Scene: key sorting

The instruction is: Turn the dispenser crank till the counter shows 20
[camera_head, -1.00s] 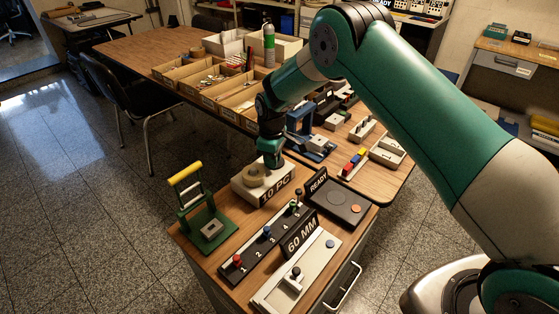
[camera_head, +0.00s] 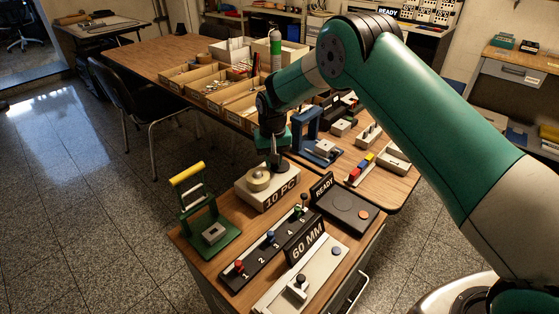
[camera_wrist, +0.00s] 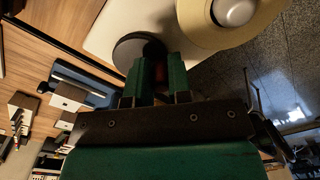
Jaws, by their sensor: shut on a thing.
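The dispenser (camera_head: 281,200) is a pale box with a front counter (camera_head: 280,194) reading "10 PC". A tan round spool-like part (camera_head: 257,180) sits on its top and shows large with a silver hub in the wrist view (camera_wrist: 262,32). Behind and right of it is a dark round disc (camera_head: 279,169), also in the wrist view (camera_wrist: 128,50). My gripper (camera_head: 279,157) points down over this disc. In the wrist view its green fingers (camera_wrist: 161,68) are shut around a dark, reddish upright piece at the disc, apparently the crank handle, mostly hidden between them.
A green press with a yellow handle (camera_head: 187,172) stands to the left. A numbered rail (camera_head: 263,254), a "60 MM" sign (camera_head: 305,243) and a "READY" pad (camera_head: 346,206) lie in front. A blue frame (camera_head: 306,128) stands close behind right.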

